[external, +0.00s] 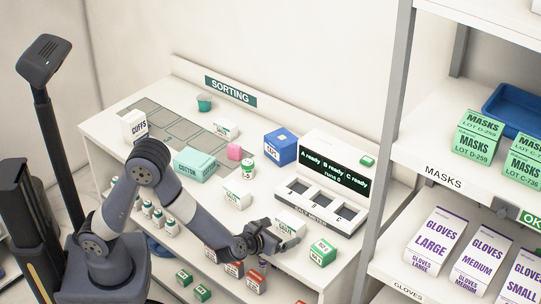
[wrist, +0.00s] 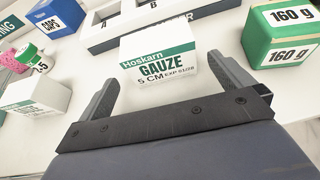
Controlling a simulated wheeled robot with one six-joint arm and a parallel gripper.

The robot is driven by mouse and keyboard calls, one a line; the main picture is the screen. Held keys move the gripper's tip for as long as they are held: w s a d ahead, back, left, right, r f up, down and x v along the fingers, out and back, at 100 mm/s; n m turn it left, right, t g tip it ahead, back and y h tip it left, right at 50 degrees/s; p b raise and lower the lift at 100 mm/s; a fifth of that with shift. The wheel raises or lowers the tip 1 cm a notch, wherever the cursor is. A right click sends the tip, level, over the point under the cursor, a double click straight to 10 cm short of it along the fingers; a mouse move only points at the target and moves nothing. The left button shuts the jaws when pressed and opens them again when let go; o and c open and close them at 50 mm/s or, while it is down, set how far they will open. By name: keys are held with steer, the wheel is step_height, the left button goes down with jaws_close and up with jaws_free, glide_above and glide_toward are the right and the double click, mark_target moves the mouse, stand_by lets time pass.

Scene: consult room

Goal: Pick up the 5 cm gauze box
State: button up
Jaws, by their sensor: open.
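The 5 cm gauze box (wrist: 158,64) is white with a green band and reads "Hoskarn GAUZE 5 CM". In the wrist view it stands on the table just ahead of my gripper (wrist: 165,90), between the line of the two fingers. My gripper is open and empty, with one finger on each side of the box's near face; I cannot tell how far the fingers reach past it. In the external view the gauze box (external: 290,222) is on the table in front of the salt meter, partly hidden behind my gripper (external: 285,240).
A green-and-white 160 g box (wrist: 283,35) stands close on the right. The salt meter (external: 322,202) is behind the gauze box. A white and green carton (wrist: 35,97) and a small round tub (wrist: 33,60) are on the left. Shelving with gloves (external: 436,238) rises at right.

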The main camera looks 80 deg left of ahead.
mark_target(285, 229)
steer(key=x, duration=0.2)
steer(key=p+x, duration=0.1)
steer(key=x, duration=0.1)
steer(key=shift+w+a+r, duration=0.1)
steer(key=shift+w+r, duration=0.1)
steer(key=shift+r, duration=0.1)
steer(key=shift+w+a+f, duration=0.3)
steer(key=shift+w+a, duration=0.05)
steer(key=shift+w, duration=0.1)
steer(key=shift+c, duration=0.4)
steer(key=c, duration=0.9)
